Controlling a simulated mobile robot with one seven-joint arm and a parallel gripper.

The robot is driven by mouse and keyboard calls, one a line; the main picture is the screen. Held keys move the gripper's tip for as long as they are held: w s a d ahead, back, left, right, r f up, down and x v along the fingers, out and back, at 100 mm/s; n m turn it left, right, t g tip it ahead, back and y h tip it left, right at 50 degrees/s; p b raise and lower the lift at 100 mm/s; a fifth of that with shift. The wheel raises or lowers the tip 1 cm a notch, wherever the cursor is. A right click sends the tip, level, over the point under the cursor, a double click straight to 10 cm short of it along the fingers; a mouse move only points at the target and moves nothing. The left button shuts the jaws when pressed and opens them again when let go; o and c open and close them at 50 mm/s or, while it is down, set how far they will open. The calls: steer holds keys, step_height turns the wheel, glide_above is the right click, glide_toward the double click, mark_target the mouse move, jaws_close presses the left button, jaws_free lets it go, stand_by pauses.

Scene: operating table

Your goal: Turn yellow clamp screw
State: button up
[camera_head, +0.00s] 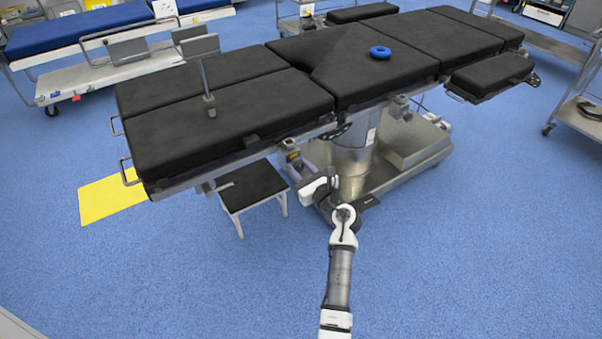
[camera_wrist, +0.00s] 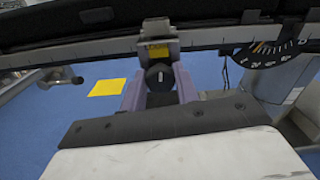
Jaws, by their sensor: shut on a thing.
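The yellow-marked clamp (camera_wrist: 157,50) sits on the side rail of the operating table; its yellow label also shows in the head view (camera_head: 293,157). A round black screw knob (camera_wrist: 159,77) with a light mark hangs below the clamp. My gripper (camera_wrist: 160,92) has its two purple fingers on either side of the knob and is shut on it. In the head view my gripper (camera_head: 298,170) reaches up under the table's near edge, and the knob itself is hidden there.
The operating table (camera_head: 200,135) has black pads, with a blue ring (camera_head: 380,52) on top. A small black step stool (camera_head: 252,186) stands left of my arm. A dark graduated dial (camera_wrist: 270,53) is right of the clamp. Open blue floor lies in front.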

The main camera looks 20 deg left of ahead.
steer(key=shift+n+b, duration=0.35)
steer(key=shift+n, duration=0.25)
steer(key=o, duration=1)
steer(key=shift+c, duration=0.2)
steer(key=b+v, duration=0.1)
steer(key=v, duration=1.3)
steer(key=shift+a, duration=0.1)
